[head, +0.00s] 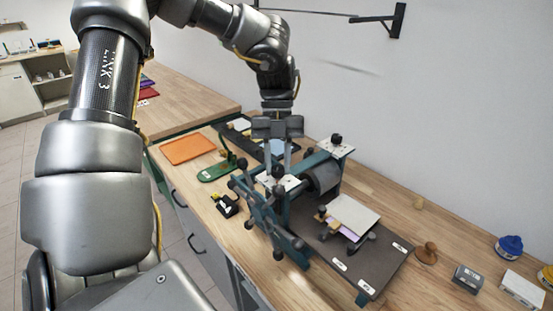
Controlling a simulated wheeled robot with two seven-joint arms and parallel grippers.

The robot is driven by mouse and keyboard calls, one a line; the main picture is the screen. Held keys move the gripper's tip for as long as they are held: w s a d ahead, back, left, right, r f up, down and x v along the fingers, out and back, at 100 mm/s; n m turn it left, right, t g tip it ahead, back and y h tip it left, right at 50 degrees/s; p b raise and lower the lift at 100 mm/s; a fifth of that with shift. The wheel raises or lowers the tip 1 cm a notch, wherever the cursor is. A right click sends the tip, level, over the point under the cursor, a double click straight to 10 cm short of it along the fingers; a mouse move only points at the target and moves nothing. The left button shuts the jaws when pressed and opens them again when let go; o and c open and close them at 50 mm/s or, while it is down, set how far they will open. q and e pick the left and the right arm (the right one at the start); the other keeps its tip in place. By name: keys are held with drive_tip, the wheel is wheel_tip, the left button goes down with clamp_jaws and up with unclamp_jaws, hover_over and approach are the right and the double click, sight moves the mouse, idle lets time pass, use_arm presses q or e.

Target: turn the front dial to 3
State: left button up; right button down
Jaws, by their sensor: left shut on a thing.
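A small etching press with a teal frame and a grey roller (322,176) stands on the wooden bench. The front dial (278,172) is a dark knob on a pale plate (287,184) at the near end of the roller. A second black dial (336,139) sits on a white plate at the far end. My left gripper (279,165) reaches down from above, with its fingers shut on the front dial. The dial's marks and pointer are too small to read and partly hidden by the fingers. My right gripper is out of view.
The dark press bed (345,258) carries paper sheets (352,215). A spoked teal wheel (266,218) stands at the front. An orange sheet (188,149) and green tool (217,172) lie left. A wooden knob (427,253), grey box (467,279) and blue jar (509,246) stand right.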

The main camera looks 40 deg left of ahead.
use_arm(q)
drive_tip(key=m+y+p, duration=0.1)
drive_tip(key=m+p, duration=0.2)
drive_tip(key=m+g+y+p, duration=0.1)
drive_tip(key=m+p, duration=0.2)
drive_tip(key=shift+d+r+m, duration=0.15)
drive_tip(key=shift+d+m, duration=0.05)
drive_tip(key=shift+m, duration=0.1)
drive_tip(key=m+y+p, duration=0.1)
drive_tip(key=m, duration=0.1)
drive_tip(key=shift+w+d+m, duration=0.1)
drive_tip(key=shift+m, duration=0.2)
drive_tip(key=shift+d+f+m+y+p, duration=0.15)
drive_tip(key=shift+m+y+p, duration=0.55)
drive_tip(key=shift+m, duration=1.1)
drive_tip(key=shift+y, duration=0.3)
drive_tip(key=o, duration=1)
